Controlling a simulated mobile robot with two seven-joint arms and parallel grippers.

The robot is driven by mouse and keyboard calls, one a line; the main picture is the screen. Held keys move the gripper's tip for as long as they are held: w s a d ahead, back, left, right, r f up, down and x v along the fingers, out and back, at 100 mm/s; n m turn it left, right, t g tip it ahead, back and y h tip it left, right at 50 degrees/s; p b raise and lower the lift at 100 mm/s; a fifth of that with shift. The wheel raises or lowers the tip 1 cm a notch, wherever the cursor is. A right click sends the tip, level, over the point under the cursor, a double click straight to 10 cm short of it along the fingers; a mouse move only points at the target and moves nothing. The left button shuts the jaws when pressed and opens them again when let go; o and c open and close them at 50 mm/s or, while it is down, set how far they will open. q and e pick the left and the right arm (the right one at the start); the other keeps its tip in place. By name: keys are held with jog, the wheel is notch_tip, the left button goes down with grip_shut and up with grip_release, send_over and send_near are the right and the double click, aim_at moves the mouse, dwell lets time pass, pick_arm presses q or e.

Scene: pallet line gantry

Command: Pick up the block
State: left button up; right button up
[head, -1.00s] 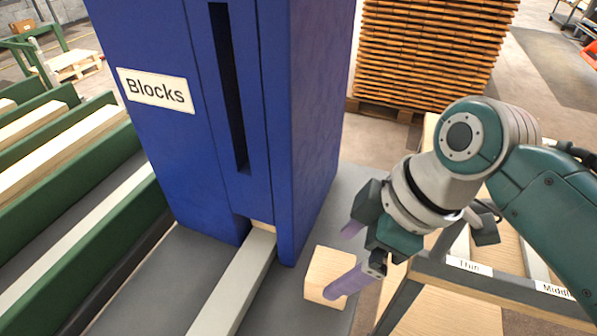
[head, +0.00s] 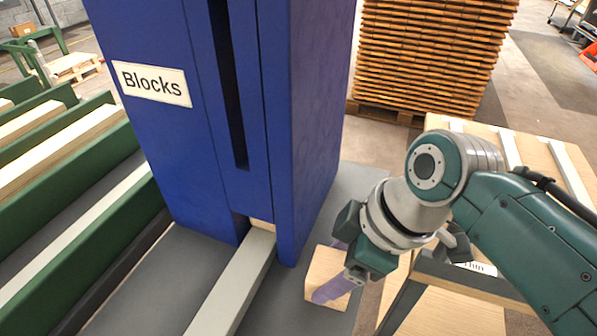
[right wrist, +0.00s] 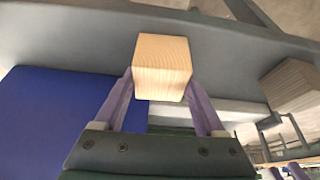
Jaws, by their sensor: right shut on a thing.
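The block (head: 322,268) is a pale wooden cube on the grey surface, just right of the foot of the blue dispenser labelled "Blocks" (head: 225,130). My right gripper (head: 332,275) has its purple fingers on either side of the block and is shut on it. In the right wrist view the block (right wrist: 162,62) sits between the fingertips, its wood grain facing the camera. I cannot tell any gap between the block and the surface. My left gripper is not in view.
A grey bar (head: 235,285) runs from the dispenser's lower opening towards the front. Green-sided rails with timber (head: 65,150) lie at the left. A stack of boards (head: 430,60) stands behind. A labelled rack (head: 470,285) is at the right, close below my right arm.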

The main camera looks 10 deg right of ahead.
aim_at(333, 266)
jog(key=c, duration=0.5)
jog(key=shift+r, duration=0.1)
jog(key=shift+r+p, duration=2.65)
jog(key=shift+r, duration=7.25)
